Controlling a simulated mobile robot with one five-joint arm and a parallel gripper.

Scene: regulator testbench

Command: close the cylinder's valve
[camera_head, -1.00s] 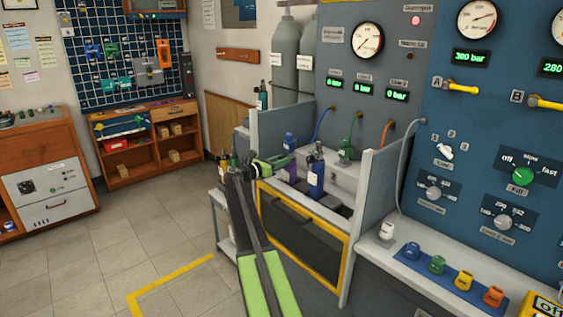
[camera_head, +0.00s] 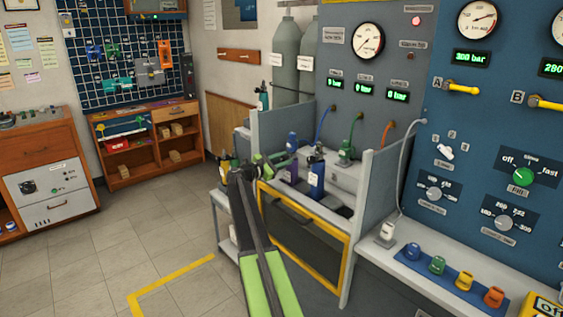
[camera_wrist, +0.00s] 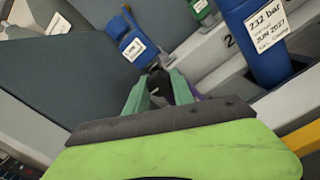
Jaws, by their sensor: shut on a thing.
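My gripper (camera_head: 279,160) reaches to the purple cylinder (camera_head: 290,174) in the bench bay. In the wrist view its green fingers (camera_wrist: 158,90) are shut on a small black valve knob (camera_wrist: 157,80). Only a sliver of purple (camera_wrist: 195,98) shows below the fingers, so most of that cylinder is hidden there. A blue connector tagged as a line (camera_wrist: 132,42) is just beyond the knob. A blue cylinder (camera_head: 316,178) stands to the right; in the wrist view its label reads 232 bar (camera_wrist: 265,22).
Grey side walls (camera_head: 374,205) flank the bay. Green (camera_head: 350,143) and orange (camera_head: 387,133) hose connectors are behind. A shelf with coloured knobs (camera_head: 437,264) is at right. A small side table (camera_head: 222,200) with cylinders is at left. The floor at left is clear.

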